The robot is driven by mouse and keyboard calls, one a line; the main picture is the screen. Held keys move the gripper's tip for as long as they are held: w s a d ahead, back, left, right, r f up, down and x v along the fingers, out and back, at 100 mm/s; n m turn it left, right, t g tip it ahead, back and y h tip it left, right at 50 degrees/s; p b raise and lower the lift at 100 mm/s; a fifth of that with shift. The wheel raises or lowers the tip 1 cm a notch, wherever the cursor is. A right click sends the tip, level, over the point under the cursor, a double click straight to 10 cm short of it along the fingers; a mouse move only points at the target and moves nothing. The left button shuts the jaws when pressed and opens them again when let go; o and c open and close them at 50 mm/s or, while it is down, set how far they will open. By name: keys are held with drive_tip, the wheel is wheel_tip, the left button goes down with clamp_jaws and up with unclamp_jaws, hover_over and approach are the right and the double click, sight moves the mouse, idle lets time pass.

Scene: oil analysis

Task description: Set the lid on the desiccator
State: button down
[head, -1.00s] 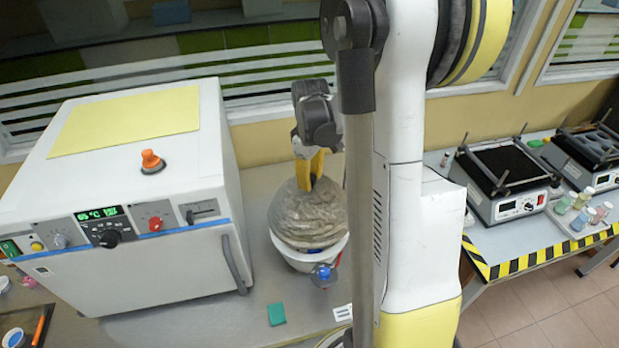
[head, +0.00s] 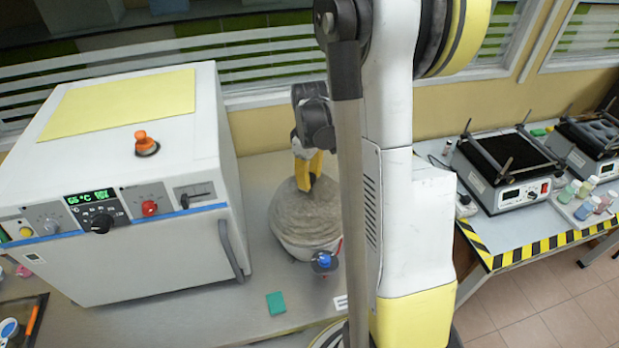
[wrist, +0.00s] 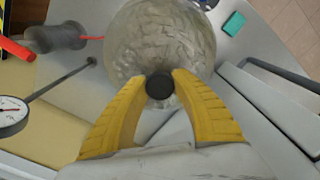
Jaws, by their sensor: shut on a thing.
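The lid (head: 303,222) is a grey, wrinkled-looking dome sitting over the white desiccator (head: 308,253) on the bench, right of the oven. A blue-capped stopcock (head: 323,262) shows at the desiccator's front. My gripper (head: 307,180) points down at the lid's top, with yellow fingers shut on its knob. In the wrist view the fingers (wrist: 161,88) close on the dark round knob from both sides, and the dome (wrist: 155,38) spreads beyond it. From the head view I cannot tell whether the lid rests fully on the rim. The lid hides most of the desiccator.
A white oven (head: 130,190) with an orange knob on top stands close on the left. A teal block (head: 276,303) lies on the bench in front. In the wrist view a dial gauge (wrist: 12,115) and a dark cylinder (wrist: 55,37) are at left. Hotplates stand on the right table.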

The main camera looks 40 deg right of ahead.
drive_tip(key=shift+f+b, duration=0.5)
drive_tip(key=c, duration=1)
unclamp_jaws()
drive_tip(key=shift+r, duration=0.1)
